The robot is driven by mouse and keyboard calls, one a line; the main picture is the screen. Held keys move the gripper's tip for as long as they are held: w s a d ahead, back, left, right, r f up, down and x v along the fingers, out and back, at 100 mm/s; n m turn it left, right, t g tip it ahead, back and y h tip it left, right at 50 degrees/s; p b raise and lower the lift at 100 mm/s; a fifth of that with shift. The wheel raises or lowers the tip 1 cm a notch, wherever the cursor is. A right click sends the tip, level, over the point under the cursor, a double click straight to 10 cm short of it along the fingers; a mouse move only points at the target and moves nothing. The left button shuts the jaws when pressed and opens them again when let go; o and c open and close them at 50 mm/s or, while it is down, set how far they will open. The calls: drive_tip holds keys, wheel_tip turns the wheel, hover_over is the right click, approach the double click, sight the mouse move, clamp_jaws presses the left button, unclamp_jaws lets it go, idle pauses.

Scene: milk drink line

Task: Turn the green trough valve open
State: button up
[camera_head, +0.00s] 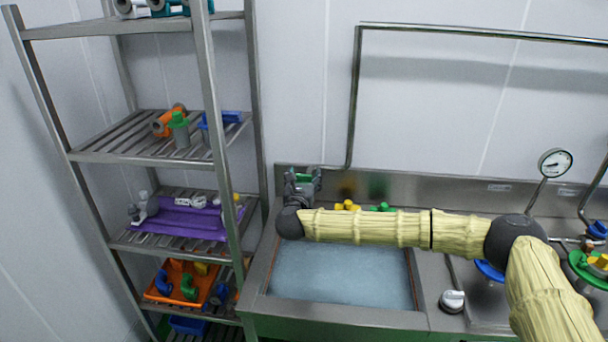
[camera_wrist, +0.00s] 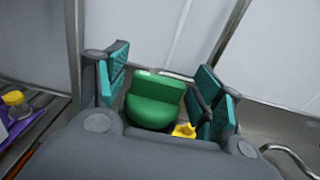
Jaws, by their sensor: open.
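A green valve handle (camera_wrist: 155,98) with an upright flat grip shows in the wrist view, between the two teal-padded fingers of my gripper (camera_wrist: 165,82). The fingers stand apart on either side of it, with gaps visible. In the head view my gripper (camera_head: 303,177) is at the back left corner of the trough (camera_head: 260,290), and a bit of green (camera_head: 304,178) shows between its fingers. The lower part of the handle and its pipe are hidden by my gripper. The trough holds pale blue water.
Yellow (camera_head: 347,205) and green (camera_head: 383,207) fittings stand along the trough's back edge, partly behind my arm. A metal shelf rack (camera_head: 150,158) with coloured parts stands at the left. A pressure gauge (camera_head: 554,163) and more valves are at the right.

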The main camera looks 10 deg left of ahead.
drive_tip(key=c, duration=0.9)
